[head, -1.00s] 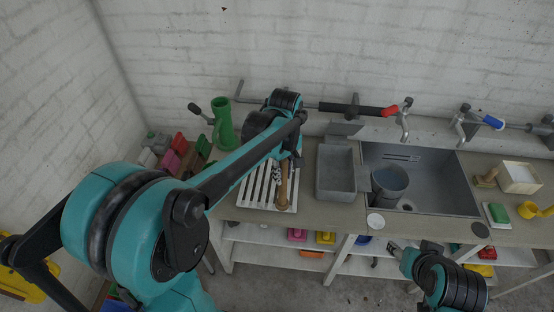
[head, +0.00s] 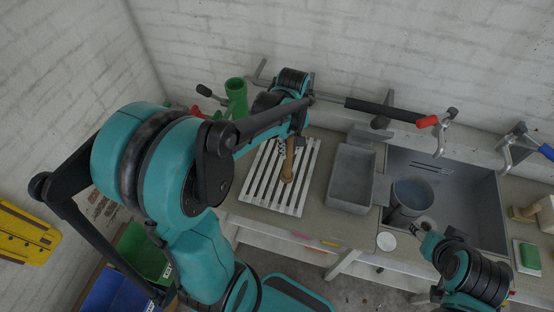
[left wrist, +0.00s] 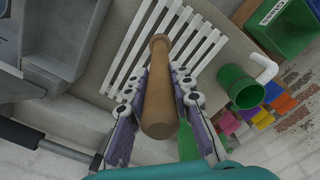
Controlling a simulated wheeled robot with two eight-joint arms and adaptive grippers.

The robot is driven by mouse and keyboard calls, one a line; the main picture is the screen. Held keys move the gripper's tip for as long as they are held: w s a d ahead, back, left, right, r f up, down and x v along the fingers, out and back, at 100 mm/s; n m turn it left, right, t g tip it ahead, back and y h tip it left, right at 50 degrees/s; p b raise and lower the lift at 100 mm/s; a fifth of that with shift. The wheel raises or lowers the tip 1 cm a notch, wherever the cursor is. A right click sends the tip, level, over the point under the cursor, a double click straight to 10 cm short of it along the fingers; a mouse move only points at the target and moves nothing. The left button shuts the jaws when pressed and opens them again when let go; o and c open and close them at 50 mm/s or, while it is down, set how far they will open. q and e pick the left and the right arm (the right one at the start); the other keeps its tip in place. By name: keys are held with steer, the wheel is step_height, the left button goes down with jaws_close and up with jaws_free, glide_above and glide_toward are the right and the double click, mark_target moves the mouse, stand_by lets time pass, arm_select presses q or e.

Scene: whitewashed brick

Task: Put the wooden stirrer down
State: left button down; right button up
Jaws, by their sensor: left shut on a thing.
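My left gripper (head: 284,146) is shut on the wooden stirrer (head: 288,162), a brown stick with a rounded end. In the left wrist view the stirrer (left wrist: 158,92) lies between the two fingers of the left gripper (left wrist: 157,108), its far end pointing over the white slatted rack (left wrist: 127,52). In the head view it is above the middle of the rack (head: 302,190); I cannot tell whether it touches the slats. My right gripper (head: 425,228) is at the sink's front edge, beside the grey pot; its fingers are too small to read.
A grey bin (head: 352,178) stands right of the rack. The sink (head: 470,195) holds a grey pot (head: 410,200). A green jug (head: 236,97) is behind left of the rack. A white disc (head: 386,241) lies at the counter's front. A black-handled tap bar (head: 385,110) runs along the back.

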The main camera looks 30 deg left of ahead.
arm_select(q)
steer(key=s+a+f, duration=0.2)
steer(key=a+f, duration=0.1)
steer(key=f, duration=0.3)
steer(key=shift+a+f+b, duration=0.2)
steer(key=shift+f+b, duration=0.05)
steer(key=shift+b, duration=0.05)
steer(key=shift+s, duration=0.1)
steer(key=shift+f, duration=0.2)
steer(key=c, duration=1.3)
jaws_free()
steer(key=shift+r, duration=0.1)
